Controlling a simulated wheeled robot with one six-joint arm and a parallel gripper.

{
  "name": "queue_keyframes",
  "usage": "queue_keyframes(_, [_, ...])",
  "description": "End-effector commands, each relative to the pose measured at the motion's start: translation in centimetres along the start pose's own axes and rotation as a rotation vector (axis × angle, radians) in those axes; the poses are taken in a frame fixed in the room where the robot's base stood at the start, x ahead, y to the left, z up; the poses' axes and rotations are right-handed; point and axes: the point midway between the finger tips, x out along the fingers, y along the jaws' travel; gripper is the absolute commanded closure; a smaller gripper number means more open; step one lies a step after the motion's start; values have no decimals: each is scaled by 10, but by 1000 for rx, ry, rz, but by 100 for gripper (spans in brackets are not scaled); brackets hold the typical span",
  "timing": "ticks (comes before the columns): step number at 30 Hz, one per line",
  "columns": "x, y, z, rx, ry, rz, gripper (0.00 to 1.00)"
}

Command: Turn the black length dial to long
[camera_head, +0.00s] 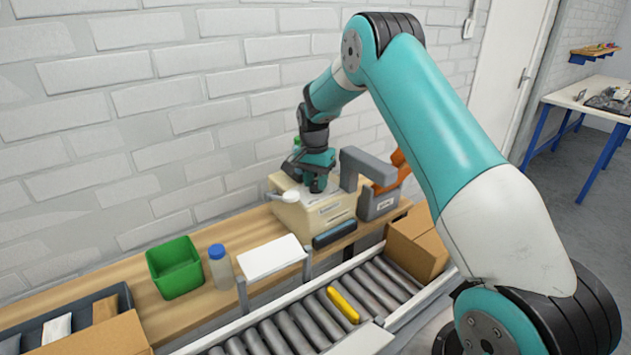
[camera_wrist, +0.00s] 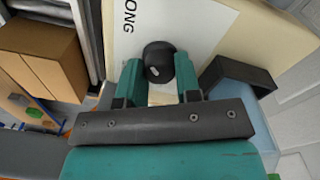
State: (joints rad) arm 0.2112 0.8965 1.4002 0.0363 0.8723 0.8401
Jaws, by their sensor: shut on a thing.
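The black dial (camera_wrist: 159,55) is round and sits on a white plate (camera_wrist: 195,22) on a cream machine, with the letters "ONG" printed at its upper left in the wrist view. A small pale mark shows on the dial's face. My gripper (camera_wrist: 158,64) has its two teal fingers closed on either side of the dial. In the head view my gripper (camera_head: 317,186) points down onto the top of the cream machine (camera_head: 318,217), and the dial is hidden there.
A grey machine with an orange part (camera_head: 377,205) stands close on the right. A roller conveyor (camera_head: 305,318) with a yellow object (camera_head: 342,305) runs in front.

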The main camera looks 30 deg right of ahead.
Motion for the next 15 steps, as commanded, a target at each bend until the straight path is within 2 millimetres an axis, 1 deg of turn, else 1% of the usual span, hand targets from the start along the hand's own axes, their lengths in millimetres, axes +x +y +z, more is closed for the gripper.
queue_keyframes(10, [0,0,0,4,1,0,92])
queue_keyframes(11, [0,0,0,4,1,0,64])
queue_keyframes(12, [0,0,0,4,1,0,55])
queue_keyframes(13, [0,0,0,4,1,0,48])
queue_keyframes(14, [0,0,0,4,1,0,43])
queue_keyframes(15, [0,0,0,4,1,0,43])
